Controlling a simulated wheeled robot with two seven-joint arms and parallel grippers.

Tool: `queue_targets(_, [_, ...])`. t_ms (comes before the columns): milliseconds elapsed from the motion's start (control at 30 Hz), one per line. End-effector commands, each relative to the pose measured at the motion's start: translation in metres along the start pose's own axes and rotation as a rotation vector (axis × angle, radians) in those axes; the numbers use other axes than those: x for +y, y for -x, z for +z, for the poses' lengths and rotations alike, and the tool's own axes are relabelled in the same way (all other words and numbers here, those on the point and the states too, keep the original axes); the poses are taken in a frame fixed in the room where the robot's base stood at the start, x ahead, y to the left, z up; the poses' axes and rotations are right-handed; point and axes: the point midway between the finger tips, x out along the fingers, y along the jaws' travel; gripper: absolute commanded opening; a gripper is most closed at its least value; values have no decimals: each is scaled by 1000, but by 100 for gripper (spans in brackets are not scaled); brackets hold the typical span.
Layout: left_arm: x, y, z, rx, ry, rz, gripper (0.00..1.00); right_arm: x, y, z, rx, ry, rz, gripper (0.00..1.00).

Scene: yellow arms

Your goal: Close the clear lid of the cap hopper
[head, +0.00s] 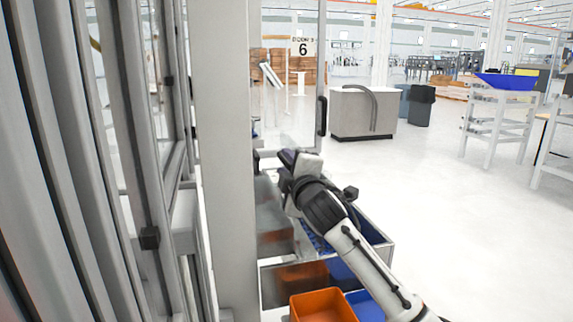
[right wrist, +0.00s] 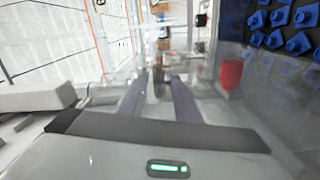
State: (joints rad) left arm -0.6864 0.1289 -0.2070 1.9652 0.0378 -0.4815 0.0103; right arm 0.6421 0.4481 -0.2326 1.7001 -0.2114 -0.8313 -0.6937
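The cap hopper (head: 378,262) is a grey-walled bin in the lower middle of the head view. Blue caps (head: 314,238) show inside it, and also at the upper right of the right wrist view (right wrist: 292,30). A see-through panel (head: 272,216), seemingly the clear lid, stands raised at the hopper's left side; its exact tilt is hard to tell. My right gripper (head: 288,160) is above the hopper's far end, near this panel. In the right wrist view its two fingers (right wrist: 160,78) are apart, with a faint sheet and reflections around them; contact cannot be told. My left gripper is out of view.
An orange bin (head: 322,306) and a blue bin (head: 364,304) sit at the hopper's near side. A grey machine post (head: 228,160) stands close on the left. A red part (right wrist: 231,74) shows in the right wrist view.

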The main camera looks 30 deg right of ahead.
Motion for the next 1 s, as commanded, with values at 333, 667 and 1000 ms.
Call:
queue_targets(333, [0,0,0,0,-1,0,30,0,-3,0,0,0,0,26])
queue_targets(667, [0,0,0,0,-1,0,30,-1,-3,0,-1,0,-2,0])
queue_targets(1000, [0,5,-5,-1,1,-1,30,5,-3,10,-2,-70,-3,0])
